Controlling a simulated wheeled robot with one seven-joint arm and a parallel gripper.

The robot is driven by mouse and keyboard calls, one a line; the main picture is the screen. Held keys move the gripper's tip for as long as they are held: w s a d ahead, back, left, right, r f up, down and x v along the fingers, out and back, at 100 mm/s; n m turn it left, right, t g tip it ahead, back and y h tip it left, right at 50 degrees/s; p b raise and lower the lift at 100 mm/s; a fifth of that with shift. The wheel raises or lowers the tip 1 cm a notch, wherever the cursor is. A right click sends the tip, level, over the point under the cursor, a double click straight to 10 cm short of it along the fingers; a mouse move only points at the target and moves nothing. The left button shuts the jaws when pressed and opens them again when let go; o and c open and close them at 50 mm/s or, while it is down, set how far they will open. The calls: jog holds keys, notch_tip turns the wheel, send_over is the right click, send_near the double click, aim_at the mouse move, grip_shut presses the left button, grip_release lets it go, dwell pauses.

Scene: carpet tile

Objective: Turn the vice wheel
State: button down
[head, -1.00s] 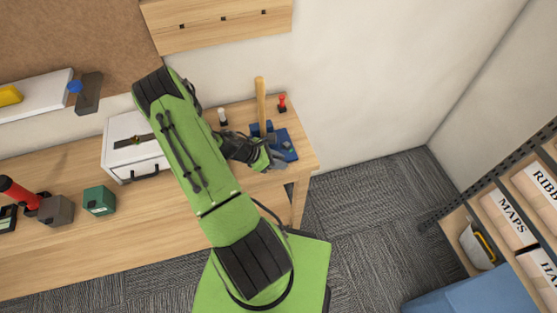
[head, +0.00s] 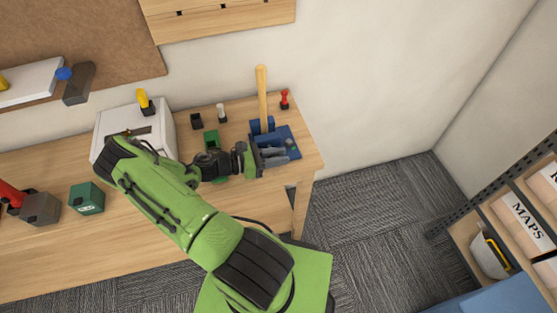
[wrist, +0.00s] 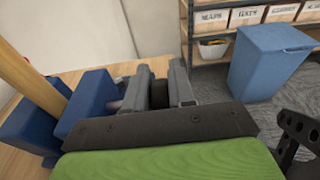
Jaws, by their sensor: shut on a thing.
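The blue vice (head: 290,136) stands at the right end of the wooden workbench, with an upright wooden bar (head: 262,92) at its jaws. In the wrist view its blue blocks (wrist: 88,98) and the bar (wrist: 30,78) are at the left. My gripper (head: 275,157) is at the vice's near side, its grey fingers level with the vice's front. In the wrist view my gripper (wrist: 163,82) has its two fingers around a dark part (wrist: 160,92), which appears to be the vice wheel. Most of the wheel is hidden by the fingers, so its turn angle cannot be told.
A red-topped item (head: 285,99), a white-topped item (head: 221,113) and a green block (head: 211,139) stand on the bench near the vice. A white box (head: 160,115) is further left. A blue bin (wrist: 270,62) and shelves stand at the right, beyond open carpet.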

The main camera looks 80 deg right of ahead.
aim_at(277, 156)
jog(key=shift+w+r+g, duration=0.1)
jog(key=shift+g, duration=0.2)
jog(key=c, duration=1)
grip_release()
jog(key=shift+c, duration=0.2)
notch_tip(277, 156, up, 10)
jog(key=shift+f+p, duration=0.1)
jog(key=shift+p, duration=0.6)
